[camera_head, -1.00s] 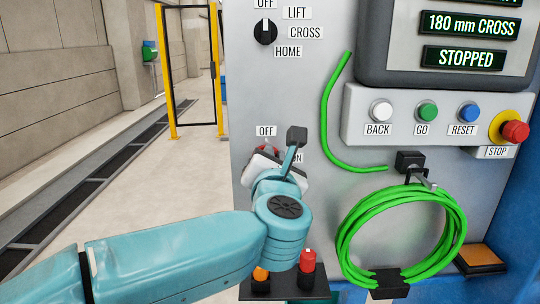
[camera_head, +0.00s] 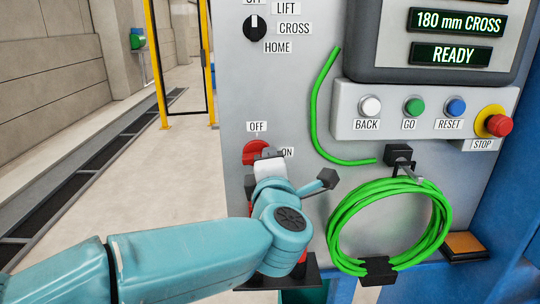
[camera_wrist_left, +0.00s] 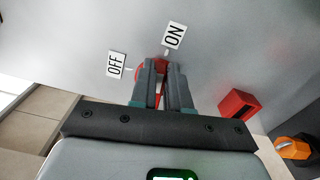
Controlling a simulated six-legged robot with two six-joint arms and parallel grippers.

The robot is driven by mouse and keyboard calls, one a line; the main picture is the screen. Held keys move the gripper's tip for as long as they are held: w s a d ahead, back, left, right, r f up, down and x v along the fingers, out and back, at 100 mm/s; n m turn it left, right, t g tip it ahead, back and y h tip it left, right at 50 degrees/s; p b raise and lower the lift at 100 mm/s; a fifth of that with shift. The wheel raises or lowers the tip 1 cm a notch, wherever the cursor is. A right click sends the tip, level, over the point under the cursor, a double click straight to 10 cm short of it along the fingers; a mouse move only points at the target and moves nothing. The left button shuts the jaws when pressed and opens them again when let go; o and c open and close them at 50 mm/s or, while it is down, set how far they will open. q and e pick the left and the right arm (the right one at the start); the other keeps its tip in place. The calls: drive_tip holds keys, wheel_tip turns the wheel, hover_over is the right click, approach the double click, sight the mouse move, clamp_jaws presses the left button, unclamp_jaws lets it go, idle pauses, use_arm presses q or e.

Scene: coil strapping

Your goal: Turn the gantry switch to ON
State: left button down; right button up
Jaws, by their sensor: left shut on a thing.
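The red gantry switch (camera_head: 256,151) is on the grey panel between the OFF label (camera_head: 257,127) and the ON label (camera_head: 287,153). My left gripper (camera_head: 268,155) is at it and hides its right part. In the left wrist view, my left gripper's fingers (camera_wrist_left: 161,82) are closed on the switch (camera_wrist_left: 148,70). The OFF label (camera_wrist_left: 116,65) and the ON label (camera_wrist_left: 174,36) show beyond them. The fingers hide most of the knob, so its exact pointing is hard to read. The display (camera_head: 454,55) reads READY. My right gripper is not in view.
A selector knob (camera_head: 254,27) sits above the switch. A green strap coil (camera_head: 337,232) hangs at the right, below the push buttons and the red stop button (camera_head: 499,125). A red block (camera_wrist_left: 238,104) is close beside my fingers in the wrist view. Open floor lies left.

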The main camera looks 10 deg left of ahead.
use_arm(q)
drive_tip(key=shift+f+m, duration=0.25)
drive_tip(key=shift+m, duration=0.65)
drive_tip(key=c, duration=1.1)
unclamp_jaws()
drive_tip(key=shift+s, duration=0.1)
drive_tip(key=b+v, duration=0.3)
drive_tip(key=v, duration=1.3)
